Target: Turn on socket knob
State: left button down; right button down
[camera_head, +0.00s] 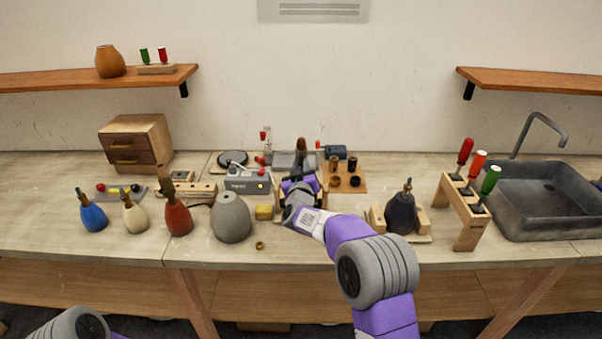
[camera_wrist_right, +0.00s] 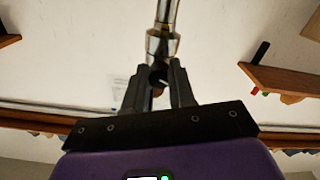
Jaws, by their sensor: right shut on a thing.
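In the right wrist view, a shiny metal lamp socket (camera_wrist_right: 163,42) comes down from the top of the picture to the fingertips of my right gripper (camera_wrist_right: 158,76). The fingers are shut on a small dark part at the socket's lower end, which looks like the socket knob; the fingers hide most of it. In the head view, my right gripper (camera_head: 297,181) is at the wooden stand (camera_head: 319,197) in the middle of the bench, and the arm hides the socket there. The knob's setting cannot be told. Only a link of my left arm shows, at the bottom left.
A grey vase-shaped lamp body (camera_head: 231,220) and a yellow block (camera_head: 264,212) are left of the gripper. A dark lamp body (camera_head: 400,214) sits in a wooden cradle to the right. A screwdriver rack (camera_head: 470,232) and a sink (camera_head: 545,205) are further right.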

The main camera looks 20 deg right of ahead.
jog(key=m+b, duration=0.6)
jog(key=m, duration=0.6)
dwell(0.5)
jog(key=c, duration=0.9)
grip_release()
jog(key=shift+c, duration=0.2)
jog(key=shift+s, duration=0.1)
jog(key=v, duration=0.7)
jog(key=shift+s, duration=0.25)
